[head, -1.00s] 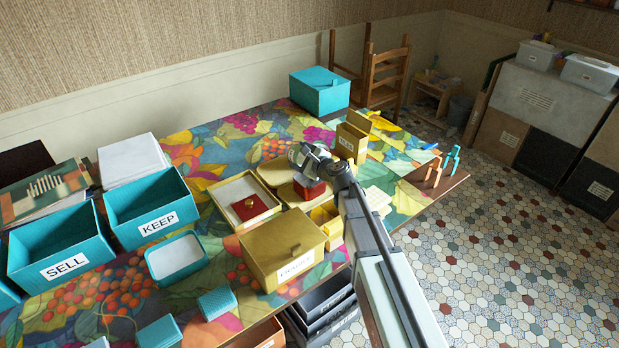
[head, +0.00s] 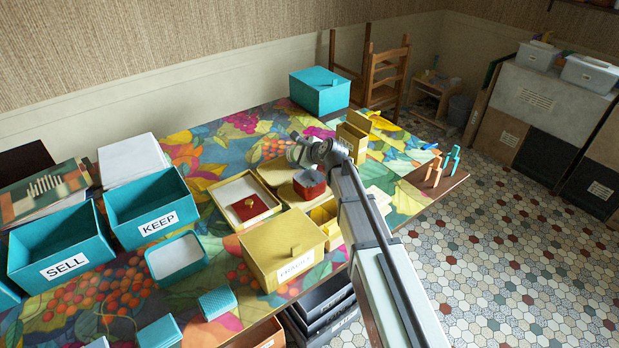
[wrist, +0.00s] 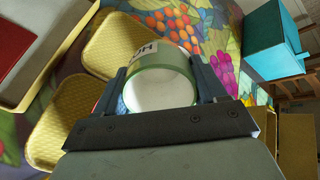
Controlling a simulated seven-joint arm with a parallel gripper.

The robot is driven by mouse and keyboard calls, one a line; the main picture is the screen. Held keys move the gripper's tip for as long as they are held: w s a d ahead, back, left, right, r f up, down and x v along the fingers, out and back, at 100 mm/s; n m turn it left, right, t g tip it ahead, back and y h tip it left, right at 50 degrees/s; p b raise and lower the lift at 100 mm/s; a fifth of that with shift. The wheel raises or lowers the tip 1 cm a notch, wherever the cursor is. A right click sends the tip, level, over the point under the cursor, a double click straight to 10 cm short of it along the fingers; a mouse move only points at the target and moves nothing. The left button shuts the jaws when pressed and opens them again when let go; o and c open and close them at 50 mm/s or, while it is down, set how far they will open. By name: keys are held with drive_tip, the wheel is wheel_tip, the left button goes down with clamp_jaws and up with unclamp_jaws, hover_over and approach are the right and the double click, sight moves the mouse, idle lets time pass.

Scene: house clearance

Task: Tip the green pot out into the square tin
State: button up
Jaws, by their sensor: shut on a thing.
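My gripper (wrist: 163,88) is shut on the green pot (wrist: 163,70), with a finger on each side. In the wrist view the pot has a pale green band, a partly seen label and a smooth white round face; I cannot tell whether that is its inside. In the head view my gripper (head: 300,152) is above the table, and the pot is hard to make out there. A small red square tin (head: 309,185) stands just below and right of my gripper, apart from it. Its top looks grey and open; its contents are not clear.
A yellow tray (head: 274,205) holds a red lid (head: 250,207) with a gold knob. A labelled yellow box (head: 270,262) stands in front, a small open yellow box (head: 350,140) behind right. A teal tray (head: 152,268) and the KEEP bin (head: 155,222) are left.

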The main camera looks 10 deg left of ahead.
drive_tip(key=shift+w+a+r+g+h, duration=0.15)
drive_tip(key=shift+w+r+g+h, duration=0.1)
drive_tip(key=shift+r+g+h, duration=0.45)
drive_tip(key=shift+w+a+f+g+h, duration=0.25)
drive_tip(key=shift+g+h, duration=0.45)
drive_tip(key=shift+w+a+f+g+h, duration=0.25)
drive_tip(key=shift+w+a+g+h, duration=0.35)
drive_tip(key=shift+w+g+h, duration=0.1)
drive_tip(key=shift+w+a+r+g+h, duration=0.4)
drive_tip(key=shift+w+a+g+h, duration=0.1)
drive_tip(key=shift+g+h, duration=0.1)
drive_tip(key=shift+w+a+r+g+h, duration=0.1)
drive_tip(key=shift+w+a+g+h, duration=0.65)
drive_tip(key=shift+g+h, duration=0.45)
drive_tip(key=shift+s+a, duration=0.1)
drive_tip(key=shift+a, duration=0.05)
